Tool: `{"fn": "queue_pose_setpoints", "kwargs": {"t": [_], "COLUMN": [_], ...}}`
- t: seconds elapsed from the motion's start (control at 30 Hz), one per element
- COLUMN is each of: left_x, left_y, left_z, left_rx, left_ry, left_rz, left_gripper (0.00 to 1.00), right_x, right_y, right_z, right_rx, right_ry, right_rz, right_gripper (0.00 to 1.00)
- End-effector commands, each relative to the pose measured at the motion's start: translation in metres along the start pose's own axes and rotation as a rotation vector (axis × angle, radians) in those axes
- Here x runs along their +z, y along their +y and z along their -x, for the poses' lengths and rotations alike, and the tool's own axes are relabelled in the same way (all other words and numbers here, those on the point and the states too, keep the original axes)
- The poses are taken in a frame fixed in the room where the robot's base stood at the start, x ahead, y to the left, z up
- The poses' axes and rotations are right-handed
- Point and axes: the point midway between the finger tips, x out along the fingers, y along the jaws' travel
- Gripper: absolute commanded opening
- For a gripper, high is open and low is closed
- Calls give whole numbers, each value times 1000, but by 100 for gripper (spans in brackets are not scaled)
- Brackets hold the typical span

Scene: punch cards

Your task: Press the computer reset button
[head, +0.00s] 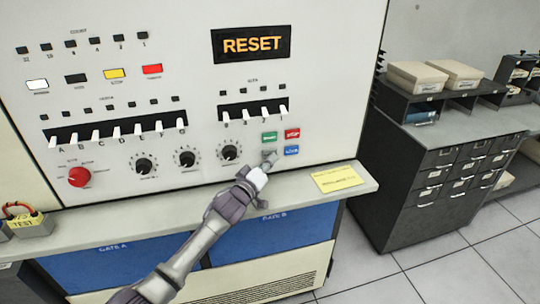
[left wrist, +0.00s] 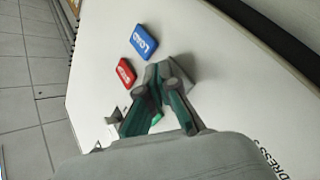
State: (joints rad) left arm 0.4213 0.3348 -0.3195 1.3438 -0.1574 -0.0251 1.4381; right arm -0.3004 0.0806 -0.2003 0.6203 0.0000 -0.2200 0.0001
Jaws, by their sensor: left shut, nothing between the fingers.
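The computer's pale control panel (head: 190,75) shows orange RESET lettering on a black display (head: 251,45) at top. Low on its right is a button cluster: green (head: 269,138), red (head: 292,133), blue (head: 292,150) and a grey button (head: 267,154) whose label I cannot read. My left gripper (head: 272,161) is shut and empty, its fingertips at the grey button. In the left wrist view the fingertips (left wrist: 158,77) overlap the grey button (left wrist: 192,70); whether they touch it or it is pushed in, I cannot tell. The blue (left wrist: 144,42) and red (left wrist: 125,76) buttons are clear. My right gripper is out of view.
A ledge (head: 200,199) juts out below the panel, with a yellow note (head: 337,179) on its right. Knobs (head: 229,152) and white switches (head: 283,109) sit near the buttons. A dark drawer cabinet (head: 430,170) stands to the right, with open floor before it.

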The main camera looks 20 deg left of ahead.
Motion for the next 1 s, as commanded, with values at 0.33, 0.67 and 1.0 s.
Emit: {"fn": "queue_pose_setpoints", "kwargs": {"t": [0.33, 0.67, 1.0], "left_x": [-2, -3, 4], "left_y": [-3, -3, 5], "left_z": [-3, -3, 6], "left_rx": [-1, -1, -1], "left_ry": [0, 0, -1], "left_rz": [1, 1, 3], "left_gripper": [0, 0, 0], "right_x": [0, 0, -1], "right_y": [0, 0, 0], "right_z": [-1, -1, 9], "right_rx": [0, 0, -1], "right_ry": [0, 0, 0], "right_rz": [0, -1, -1], "right_gripper": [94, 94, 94]}}
